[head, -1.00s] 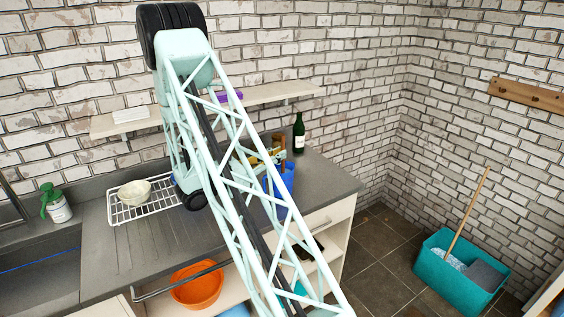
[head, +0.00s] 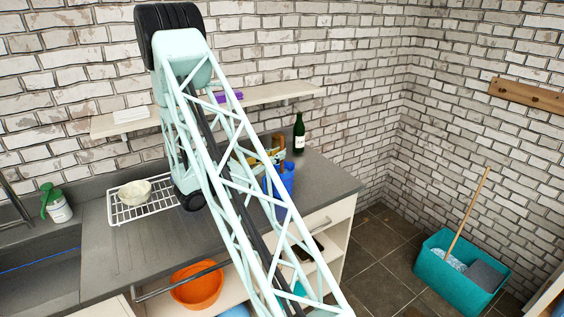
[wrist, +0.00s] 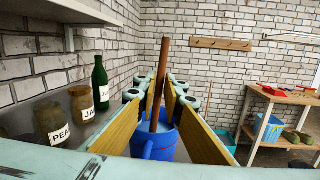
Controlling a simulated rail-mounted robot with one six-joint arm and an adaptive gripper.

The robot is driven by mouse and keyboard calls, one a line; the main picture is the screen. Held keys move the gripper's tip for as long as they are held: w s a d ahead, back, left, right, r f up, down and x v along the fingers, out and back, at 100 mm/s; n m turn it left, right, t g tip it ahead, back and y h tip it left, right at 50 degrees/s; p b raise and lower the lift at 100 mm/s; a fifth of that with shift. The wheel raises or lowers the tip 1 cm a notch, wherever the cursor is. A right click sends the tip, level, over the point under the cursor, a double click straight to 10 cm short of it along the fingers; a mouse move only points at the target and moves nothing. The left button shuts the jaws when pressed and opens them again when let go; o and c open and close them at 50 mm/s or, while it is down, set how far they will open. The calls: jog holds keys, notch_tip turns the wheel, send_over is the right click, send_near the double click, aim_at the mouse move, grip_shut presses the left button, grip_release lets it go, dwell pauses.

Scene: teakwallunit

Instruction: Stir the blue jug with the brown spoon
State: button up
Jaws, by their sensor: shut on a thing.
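In the head view my gripper (head: 266,158) is partly covered by my arm.
A green bottle (head: 299,134) stands behind the jug. Labelled jars (wrist: 81,104) stand left in the wrist view. A wall shelf (head: 275,92) runs above the counter. A white bowl (head: 134,191) sits on a rack (head: 158,203) at left. Bare counter (head: 140,240) lies in front.

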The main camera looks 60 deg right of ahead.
jog(key=shift+r, duration=0.1)
notch_tip(320, 180, up, 11)
jog(key=a+p, duration=0.1)
jog(key=p, duration=0.4)
jog(key=shift+s+p, duration=0.35)
dwell(1.1)
dwell(0.9)
jog(key=shift+r+p, duration=1.35)
jog(key=shift+r, duration=1.15)
jog(key=shift+w+f, duration=0.1)
jog(key=shift+w, duration=0.05)
